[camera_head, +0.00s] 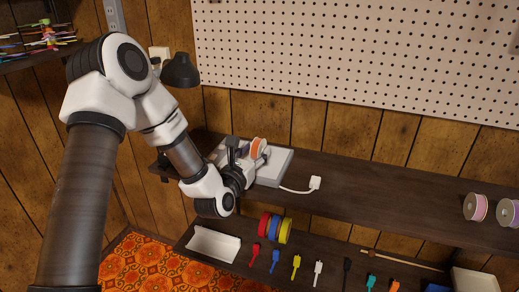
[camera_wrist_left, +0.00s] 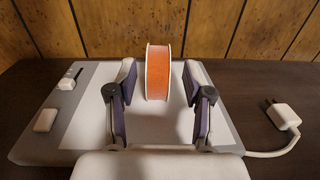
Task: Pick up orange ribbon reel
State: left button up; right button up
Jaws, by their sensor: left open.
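The orange ribbon reel (camera_wrist_left: 158,75) stands upright on a flat grey-white device in the left wrist view, its orange band facing me between white rims. It also shows in the head view (camera_head: 258,148) on the upper shelf. My left gripper (camera_wrist_left: 158,88) is open, with one finger on each side of the reel and a gap at both sides. In the head view my left gripper (camera_head: 247,157) reaches in low over the device beside the reel. My right gripper is not in view.
The grey-white device (camera_wrist_left: 70,120) has a slider and a cable with a white plug (camera_head: 315,182). Pink and purple reels (camera_head: 476,207) stand at the right. Red, blue and yellow rolls (camera_head: 275,227) and several coloured tools lie on the lower shelf. A dark lamp (camera_head: 181,72) is behind my arm.

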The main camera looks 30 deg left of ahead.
pick_arm(q)
jog(key=shift+w+a+f, duration=0.15)
jog(key=shift+w+a, duration=0.05)
jog(key=shift+w, duration=0.25)
jog(key=shift+w+a+f, duration=0.15)
jog(key=shift+w, duration=0.3)
jog(key=shift+s+r, duration=0.15)
jog(key=shift+s, duration=0.05)
jog(key=shift+s+d+r, duration=0.1)
jog(key=shift+c, duration=1.3)
grip_shut()
